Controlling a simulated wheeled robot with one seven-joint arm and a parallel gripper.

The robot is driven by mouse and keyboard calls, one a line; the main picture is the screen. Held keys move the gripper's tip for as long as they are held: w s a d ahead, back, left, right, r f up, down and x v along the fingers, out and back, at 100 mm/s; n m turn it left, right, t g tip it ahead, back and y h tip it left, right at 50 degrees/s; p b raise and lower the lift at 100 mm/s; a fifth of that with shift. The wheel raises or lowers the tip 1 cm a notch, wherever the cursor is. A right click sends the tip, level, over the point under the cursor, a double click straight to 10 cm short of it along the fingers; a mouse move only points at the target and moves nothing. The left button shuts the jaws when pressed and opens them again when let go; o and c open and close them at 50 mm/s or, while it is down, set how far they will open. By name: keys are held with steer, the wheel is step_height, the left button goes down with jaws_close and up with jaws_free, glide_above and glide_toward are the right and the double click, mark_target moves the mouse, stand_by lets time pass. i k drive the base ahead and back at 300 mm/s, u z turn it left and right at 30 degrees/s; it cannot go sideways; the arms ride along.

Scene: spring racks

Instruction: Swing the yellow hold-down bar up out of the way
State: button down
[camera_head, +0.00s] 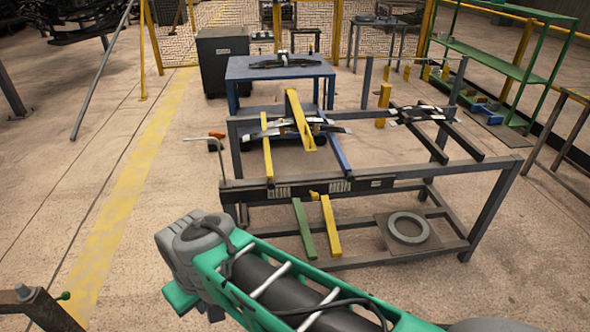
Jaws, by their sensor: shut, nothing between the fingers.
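The yellow hold-down bar (299,119) is on the dark metal rack in the middle of the view. It runs from a far, higher end to a nearer, lower end and passes over a leaf spring (277,128). I cannot tell its exact tilt or whether it touches the spring. The spring lies across a yellow rail (267,150) and a blue rail (337,150). My green arm crosses the bottom of the view, in front of the rack. My gripper is not in view.
The rack's front beam (375,184) stands between my arm and the bar. A rod with an orange end (216,134) rises at its left. A second spring (422,112) lies on the right rails. A blue table (278,68) stands behind.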

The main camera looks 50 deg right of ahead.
mark_target(297, 112)
steer(key=z, duration=0.55)
steer(key=i, duration=0.7)
steer(key=z, duration=0.2)
